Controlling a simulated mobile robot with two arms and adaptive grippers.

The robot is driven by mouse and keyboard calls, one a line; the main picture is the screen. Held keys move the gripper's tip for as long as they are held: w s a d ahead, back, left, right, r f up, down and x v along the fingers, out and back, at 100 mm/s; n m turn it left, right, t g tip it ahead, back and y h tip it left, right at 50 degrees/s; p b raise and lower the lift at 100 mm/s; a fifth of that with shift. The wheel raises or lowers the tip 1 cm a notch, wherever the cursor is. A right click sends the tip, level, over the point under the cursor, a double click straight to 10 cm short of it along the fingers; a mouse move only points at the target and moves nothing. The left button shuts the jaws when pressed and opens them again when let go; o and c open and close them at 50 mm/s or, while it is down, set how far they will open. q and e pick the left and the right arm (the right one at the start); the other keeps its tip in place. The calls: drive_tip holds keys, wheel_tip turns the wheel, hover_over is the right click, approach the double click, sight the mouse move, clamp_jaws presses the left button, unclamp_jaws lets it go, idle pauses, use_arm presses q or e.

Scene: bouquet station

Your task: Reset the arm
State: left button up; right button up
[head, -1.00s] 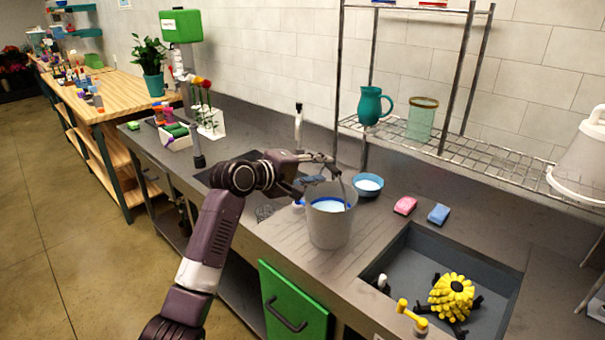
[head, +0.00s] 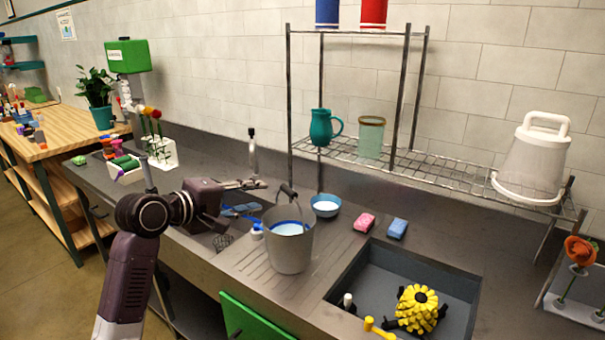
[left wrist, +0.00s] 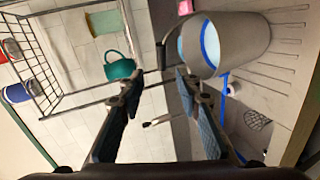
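My left gripper (head: 254,197) is left of the grey bucket (head: 289,245) in the head view, above the counter. Its two blue-padded fingers are apart, and nothing shows between them in the left wrist view (left wrist: 160,79). The bucket stands upright on the ribbed part of the counter, with white-blue contents. Its handle, with a dark grip (head: 288,190), is raised just right of the fingertips and appears clear of them. The bucket (left wrist: 240,45) also shows at the upper right of the left wrist view. My right gripper is not in view.
A blue bowl (head: 326,205) is behind the bucket. Pink (head: 364,222) and blue (head: 397,228) sponges lie behind the sink (head: 455,282), which holds a yellow flower-like object (head: 418,309). A wire shelf (head: 425,167) holds a teal jug (head: 323,128). A white rack with flowers (head: 162,153) stands left.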

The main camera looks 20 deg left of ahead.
use_arm(q)
drive_tip(key=s+d+f+m+g+y, duration=0.15)
drive_tip(key=s+f, duration=0.25)
drive_tip(key=f, duration=0.4)
drive_tip(key=s+d+f+m+g, duration=0.2)
drive_tip(key=s+f+m, duration=0.1)
drive_tip(key=s+f, duration=0.3)
drive_tip(key=s+d+f+m+g+y, duration=0.1)
drive_tip(key=s+d+f+m, duration=0.15)
drive_tip(key=f, duration=0.65)
drive_tip(key=s+d+f+m+g+y, duration=0.1)
drive_tip(key=s+f+m+g, duration=0.4)
drive_tip(key=s, duration=0.9)
drive_tip(key=s+d+f+m+y, duration=0.1)
drive_tip(key=s+f+m+y, duration=0.1)
drive_tip(key=s+f, duration=0.8)
drive_tip(key=s+f+g, duration=0.1)
drive_tip(key=s+f, duration=0.1)
drive_tip(key=f, duration=0.9)
drive_tip(key=s+f+g, duration=0.1)
drive_tip(key=s+f, duration=0.2)
drive_tip(key=f, duration=0.7)
drive_tip(key=s+a+f, duration=0.3)
drive_tip(key=s+f, duration=1.3)
drive_tip(key=f, duration=0.2)
drive_tip(key=shift+s+m+g, duration=0.3)
drive_tip(key=shift+g, duration=0.15)
drive_tip(key=shift+a, duration=0.1)
